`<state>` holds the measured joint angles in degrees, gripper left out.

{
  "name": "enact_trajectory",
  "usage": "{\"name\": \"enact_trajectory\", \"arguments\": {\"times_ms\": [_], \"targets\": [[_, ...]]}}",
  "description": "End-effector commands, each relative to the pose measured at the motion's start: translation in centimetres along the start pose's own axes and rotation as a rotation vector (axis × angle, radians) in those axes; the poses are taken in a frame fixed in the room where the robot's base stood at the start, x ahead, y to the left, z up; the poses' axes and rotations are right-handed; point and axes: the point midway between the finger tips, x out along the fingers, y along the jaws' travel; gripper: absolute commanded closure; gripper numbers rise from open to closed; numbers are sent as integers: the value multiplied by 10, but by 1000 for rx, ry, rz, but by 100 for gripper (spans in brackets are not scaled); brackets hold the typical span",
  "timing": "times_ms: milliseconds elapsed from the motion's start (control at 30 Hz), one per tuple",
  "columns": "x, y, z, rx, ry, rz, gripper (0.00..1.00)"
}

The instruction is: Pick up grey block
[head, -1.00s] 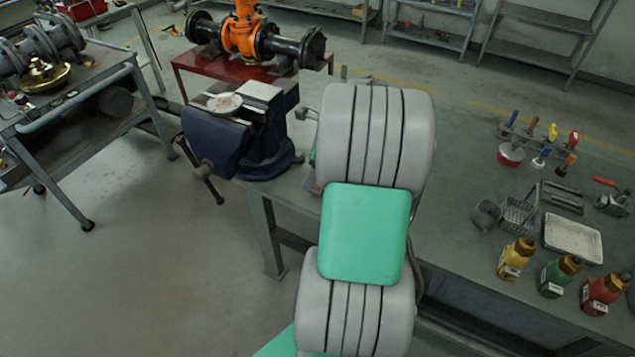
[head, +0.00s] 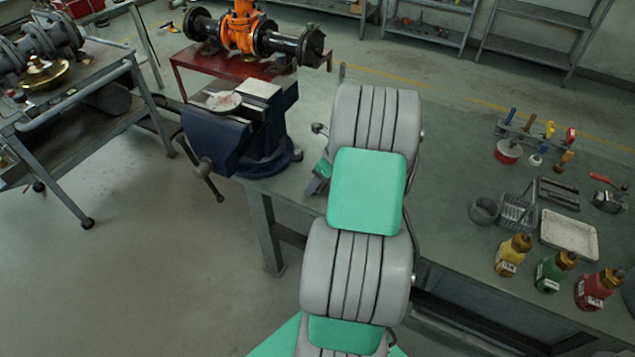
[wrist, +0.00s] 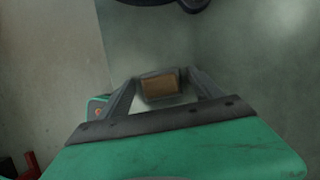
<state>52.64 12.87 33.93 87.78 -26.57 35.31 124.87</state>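In the wrist view, a small block (wrist: 158,87) with a brown face and grey edges lies on the bench top, between and slightly beyond my fingertips. It is the only block I see there. My gripper (wrist: 161,78) is open, with one finger on each side of the block. A narrow gap seems to show on each side, but I cannot tell whether a finger touches it. In the head view my arm hides the block and most of my gripper.
Yellow, green and red bottles (head: 512,256), a pale tray (head: 569,236) and a tool rack (head: 535,133) stand on the right. An orange valve (head: 240,30) is behind.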

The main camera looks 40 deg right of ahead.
Motion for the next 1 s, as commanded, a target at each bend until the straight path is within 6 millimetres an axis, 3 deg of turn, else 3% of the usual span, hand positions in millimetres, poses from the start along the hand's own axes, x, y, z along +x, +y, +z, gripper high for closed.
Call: {"name": "enact_trajectory", "arguments": {"times_ms": [733,1000], "targets": [[0,0,0,-1,0,0,88],[-2,0,1,-2,-1,-1,88]]}}
